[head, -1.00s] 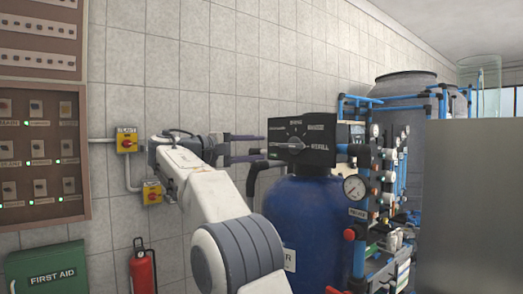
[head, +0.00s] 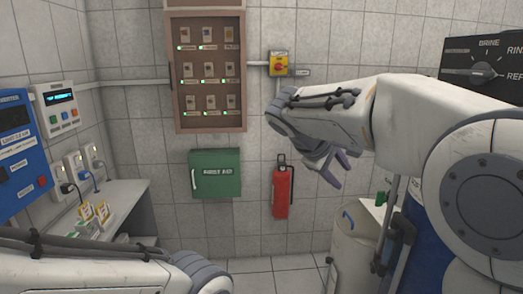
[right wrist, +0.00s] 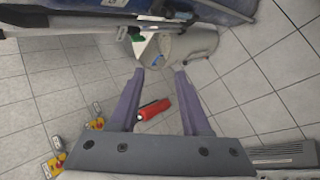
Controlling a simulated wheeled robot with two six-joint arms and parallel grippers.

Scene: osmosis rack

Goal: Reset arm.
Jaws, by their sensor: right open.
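My right arm comes in from the right in the head view, and its gripper (head: 338,176) points downward in front of the tiled wall, to the upper right of the red fire extinguisher. In the right wrist view the gripper (right wrist: 160,73) shows two purple fingers spread apart with nothing between their tips. My left arm (head: 100,272) crosses the lower left of the head view; its gripper is out of sight. The black valve head (head: 488,66) with its dial stands at the right edge, partly hidden by my right arm.
A green first aid box (head: 215,174), the red extinguisher (head: 282,192) and a brown switch panel (head: 207,72) are along the back wall. A beige container (head: 352,245) stands below my right gripper. A desk (head: 125,205) is at left. Some floor between is clear.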

